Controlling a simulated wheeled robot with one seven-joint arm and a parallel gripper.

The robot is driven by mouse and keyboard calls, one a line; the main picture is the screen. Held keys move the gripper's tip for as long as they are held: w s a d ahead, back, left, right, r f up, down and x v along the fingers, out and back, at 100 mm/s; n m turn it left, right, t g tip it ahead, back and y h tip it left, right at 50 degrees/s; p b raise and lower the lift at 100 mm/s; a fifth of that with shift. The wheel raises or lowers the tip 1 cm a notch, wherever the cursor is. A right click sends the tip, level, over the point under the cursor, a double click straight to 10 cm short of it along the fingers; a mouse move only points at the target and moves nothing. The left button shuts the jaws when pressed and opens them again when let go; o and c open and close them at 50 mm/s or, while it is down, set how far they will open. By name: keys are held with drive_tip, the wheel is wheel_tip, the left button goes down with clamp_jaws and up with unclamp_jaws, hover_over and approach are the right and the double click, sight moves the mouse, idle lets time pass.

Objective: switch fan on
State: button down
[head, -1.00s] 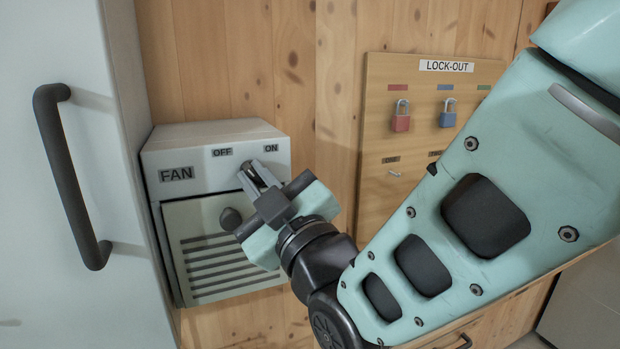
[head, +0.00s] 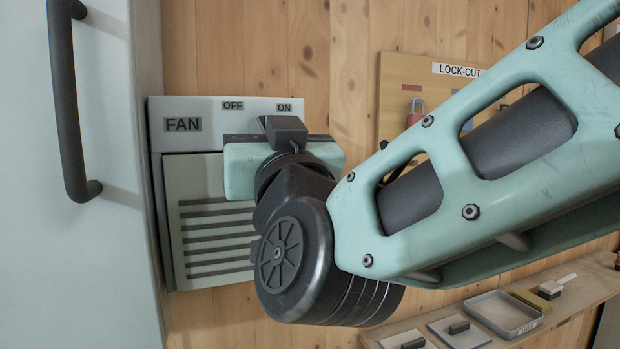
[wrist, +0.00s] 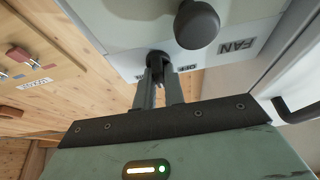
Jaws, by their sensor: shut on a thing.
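The fan box (head: 222,182) is a pale unit on the wooden wall with a FAN label (head: 183,124), an OFF label (head: 233,105) and an ON label (head: 284,107). In the head view my gripper is in front of the box's upper right, below ON, and its body hides the switch and fingertips. In the wrist view my gripper (wrist: 160,78) has its two fingers shut on the dark switch (wrist: 157,59), near the OFF label (wrist: 187,68). Which way the switch is set cannot be made out.
A dark round knob (wrist: 197,24) on the fan box's lower panel is close to my fingers. A pale door with a dark handle (head: 66,110) stands at left. The lock-out board (head: 400,75) hangs at right. A shelf with trays (head: 503,312) is at lower right.

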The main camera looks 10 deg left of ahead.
drive_tip(key=shift+m+t+h+b, duration=0.35)
drive_tip(key=shift+m+h+b, duration=0.85)
drive_tip(key=shift+m+b, duration=0.9)
drive_tip(key=shift+m+t+h+b, duration=0.35)
drive_tip(key=shift+m+h+b, duration=0.95)
drive_tip(key=shift+m, duration=1.4)
drive_tip(key=shift+s, duration=0.1)
drive_tip(key=c, duration=1.5)
unclamp_jaws()
drive_tip(key=b+v, duration=0.3)
drive_tip(key=v, duration=0.4)
drive_tip(key=shift+s, duration=0.25)
